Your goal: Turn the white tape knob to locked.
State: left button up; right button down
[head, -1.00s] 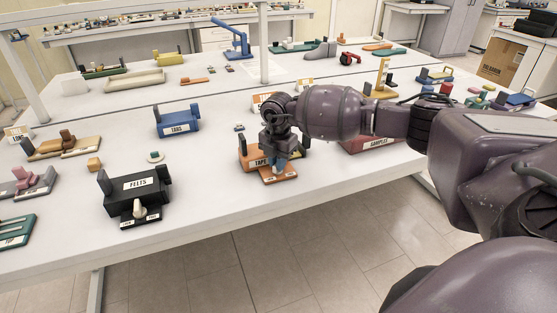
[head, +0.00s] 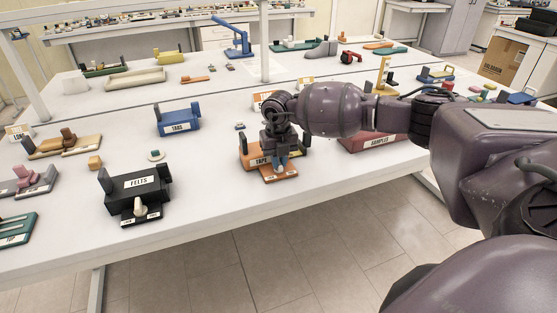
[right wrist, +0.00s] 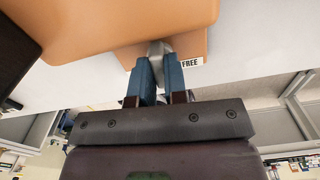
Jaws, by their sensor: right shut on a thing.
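The orange tape box (head: 255,161) stands near the front edge of the white table, partly hidden behind my right gripper (head: 280,164). Its "TAPE" label is half covered. In the right wrist view my right gripper (right wrist: 158,66) has its two blue fingers shut on the white tape knob (right wrist: 158,47), which looks pale grey there. A "FREE" label (right wrist: 191,63) shows just right of the knob. The label on the other side is hidden, and the knob's exact angle is hard to tell. My left gripper is in neither view.
The black felts box (head: 138,188), with its own pale knob, stands to the left. The blue tabs box (head: 178,120) is further back. The red samples box (head: 372,143) is to the right, partly under my right arm. Bare table lies between the felts and tape boxes.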

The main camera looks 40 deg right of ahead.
jog(key=shift+n, duration=0.6)
jog(key=c, duration=1.1)
grip_release()
jog(key=shift+c, duration=0.2)
jog(key=shift+r, duration=0.1)
notch_tip(320, 180, up, 11)
jog(key=shift+f, duration=0.2)
jog(key=shift+a, duration=0.1)
